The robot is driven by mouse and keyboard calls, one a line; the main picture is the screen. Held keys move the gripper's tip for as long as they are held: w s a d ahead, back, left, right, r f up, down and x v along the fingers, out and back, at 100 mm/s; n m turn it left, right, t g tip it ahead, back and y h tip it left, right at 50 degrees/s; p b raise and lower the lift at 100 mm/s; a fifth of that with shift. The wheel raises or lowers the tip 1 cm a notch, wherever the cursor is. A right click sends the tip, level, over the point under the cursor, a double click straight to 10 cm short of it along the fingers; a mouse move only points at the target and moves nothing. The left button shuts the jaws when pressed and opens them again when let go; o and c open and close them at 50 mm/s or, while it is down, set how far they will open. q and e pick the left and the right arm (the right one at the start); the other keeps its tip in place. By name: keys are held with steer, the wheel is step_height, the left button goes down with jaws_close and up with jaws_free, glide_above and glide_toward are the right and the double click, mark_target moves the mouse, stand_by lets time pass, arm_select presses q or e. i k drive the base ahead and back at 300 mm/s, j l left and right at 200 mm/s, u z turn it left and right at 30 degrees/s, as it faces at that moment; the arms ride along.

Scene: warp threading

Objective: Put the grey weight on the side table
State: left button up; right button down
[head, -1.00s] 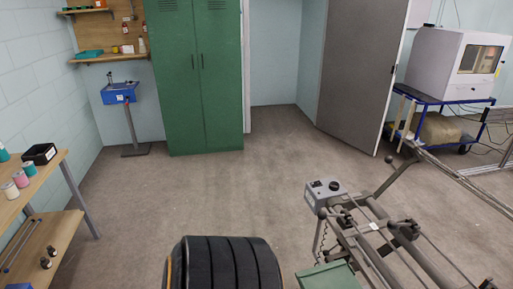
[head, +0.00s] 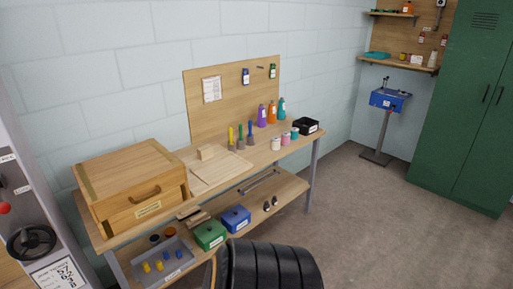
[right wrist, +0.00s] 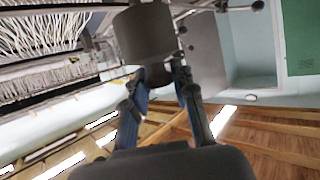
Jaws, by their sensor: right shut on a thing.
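The grey weight (right wrist: 145,38), a dark grey cylinder with a narrower neck below it, is at the top middle of the right wrist view. My right gripper (right wrist: 163,80) is shut on it at the neck, with one finger on each side. The weight and both grippers are out of the head view. A wooden two-level table (head: 254,154) stands against the left wall in the head view. It is the only table clearly seen there, and I take it for the side table. My left gripper is not in view.

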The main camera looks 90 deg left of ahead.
mark_target(232, 162)
steer(key=j+u, duration=0.15)
steer(key=u, duration=0.3)
steer(key=j+u, duration=0.2)
steer(key=u, duration=0.25)
steer(key=i+j+u, duration=0.1)
steer(key=u, duration=0.35)
steer(key=i+j+u, duration=0.1)
steer(key=u, duration=0.4)
steer(key=i+j+u, duration=0.4)
steer(key=i+u, duration=0.45)
steer(key=i+j+u, duration=0.1)
steer(key=i+u, duration=0.3)
steer(key=i+l, duration=0.1)
steer(key=i, duration=0.45)
